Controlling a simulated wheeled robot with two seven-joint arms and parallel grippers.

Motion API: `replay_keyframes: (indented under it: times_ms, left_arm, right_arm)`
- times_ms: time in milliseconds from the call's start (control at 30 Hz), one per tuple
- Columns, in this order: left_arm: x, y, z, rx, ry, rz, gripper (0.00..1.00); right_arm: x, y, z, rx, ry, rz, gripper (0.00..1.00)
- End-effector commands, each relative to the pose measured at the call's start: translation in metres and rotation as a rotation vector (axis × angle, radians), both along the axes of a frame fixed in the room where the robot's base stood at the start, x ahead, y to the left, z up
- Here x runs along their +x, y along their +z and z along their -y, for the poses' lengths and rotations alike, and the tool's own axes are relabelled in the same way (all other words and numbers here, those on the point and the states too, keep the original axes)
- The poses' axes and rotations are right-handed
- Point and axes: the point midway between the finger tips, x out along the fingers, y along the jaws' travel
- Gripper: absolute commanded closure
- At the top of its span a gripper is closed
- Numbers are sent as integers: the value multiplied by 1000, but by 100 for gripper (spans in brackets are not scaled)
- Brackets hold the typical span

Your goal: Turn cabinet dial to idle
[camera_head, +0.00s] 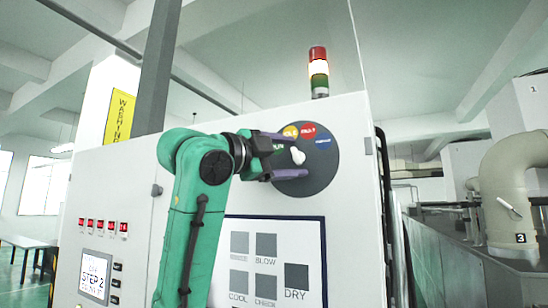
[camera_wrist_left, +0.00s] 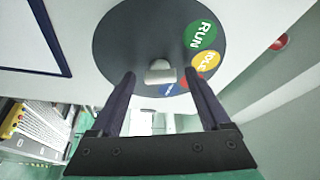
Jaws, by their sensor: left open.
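A dark round dial plate (camera_head: 318,172) is on the white cabinet front. It carries a green RUN label (camera_wrist_left: 201,34), a yellow IDLE label (camera_head: 290,131), a red label (camera_head: 308,130) and a blue label (camera_head: 322,142). A small white knob (camera_head: 298,156) sits at its middle; which label it points at is not clear. My left gripper (camera_head: 302,157) is open, with one finger above and one below the knob in the head view. In the left wrist view, the knob (camera_wrist_left: 160,72) lies between the spread fingertips, with gaps at both sides. My right gripper is not in view.
Below the dial is a panel of grey buttons (camera_head: 266,244), including COOL, BLOW and DRY. A lit signal tower (camera_head: 318,70) stands on the cabinet. A small screen (camera_head: 94,276) and red indicators (camera_head: 103,226) are at left. Large beige pipes (camera_head: 510,190) stand at right.

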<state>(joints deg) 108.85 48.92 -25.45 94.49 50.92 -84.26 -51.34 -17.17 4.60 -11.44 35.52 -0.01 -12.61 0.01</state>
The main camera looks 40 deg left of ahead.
Motion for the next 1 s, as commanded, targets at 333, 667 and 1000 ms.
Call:
replay_keyframes:
  times_ms: [333, 667, 1000]
  left_arm:
    - [-79, -15, -3, 0, 1, 8, 20]
    - [-139, -20, -5, 0, 0, 0, 20]
    - [-140, -19, -5, 0, 0, 0, 20]
  right_arm:
    - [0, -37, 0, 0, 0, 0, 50]
    - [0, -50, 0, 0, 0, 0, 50]
    - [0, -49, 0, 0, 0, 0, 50]
